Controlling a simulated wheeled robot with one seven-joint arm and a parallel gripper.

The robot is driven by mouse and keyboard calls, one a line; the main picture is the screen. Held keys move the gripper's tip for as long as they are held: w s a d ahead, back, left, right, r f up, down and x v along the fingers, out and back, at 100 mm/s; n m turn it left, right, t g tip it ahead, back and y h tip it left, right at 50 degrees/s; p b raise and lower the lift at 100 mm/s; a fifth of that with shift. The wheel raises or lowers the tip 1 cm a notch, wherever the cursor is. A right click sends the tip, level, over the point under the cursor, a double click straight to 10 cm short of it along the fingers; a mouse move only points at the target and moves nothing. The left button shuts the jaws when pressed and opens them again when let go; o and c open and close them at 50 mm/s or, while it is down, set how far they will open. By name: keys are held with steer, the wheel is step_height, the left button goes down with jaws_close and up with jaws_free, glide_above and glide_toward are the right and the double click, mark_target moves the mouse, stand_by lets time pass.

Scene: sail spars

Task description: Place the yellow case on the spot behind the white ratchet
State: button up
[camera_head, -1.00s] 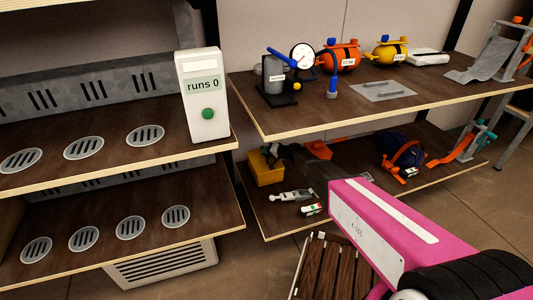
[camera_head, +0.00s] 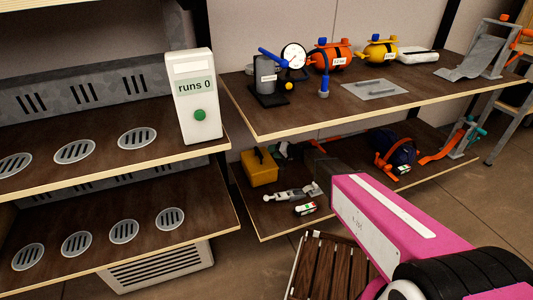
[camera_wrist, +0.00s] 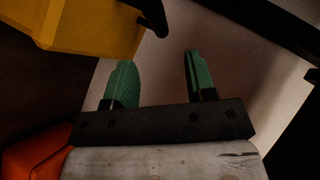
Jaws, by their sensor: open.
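The yellow case (camera_head: 260,168) stands on the lower right shelf near its left end; its dark handle is on top. It also shows large at the upper left of the wrist view (camera_wrist: 85,25). My gripper (camera_wrist: 158,75) is open, its two green fingers apart with nothing between them. In the wrist view the case is beyond and left of the fingers, not between them. In the head view my pink arm reaches over the lower shelf and hides part of it. A pale tool that looks like the white ratchet (camera_head: 290,194) lies on the shelf just in front of the case.
A small white-and-green item (camera_head: 305,209) lies near the shelf's front edge. A dark blue helmet-like bundle with orange straps (camera_head: 396,149) is to the right. The upper shelf (camera_head: 300,110) hangs over the case. A wooden slatted crate (camera_head: 325,262) stands below.

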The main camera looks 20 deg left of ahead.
steer(key=s+d+r+m+h, duration=0.1)
steer(key=s+d+h, duration=0.3)
steer(key=d, duration=1.2)
steer(key=s+d+r+m+g+h, duration=0.1)
steer(key=s+d+r+h, duration=0.3)
steer(key=s+d, duration=0.5)
steer(key=s+d+r+m+g+h, duration=0.1)
steer(key=s+d+r+h, duration=0.2)
steer(key=d, duration=2.1)
steer(key=s+h, duration=0.2)
steer(key=s, duration=0.2)
steer(key=shift+s+d, duration=0.15)
steer(key=shift+s, duration=0.1)
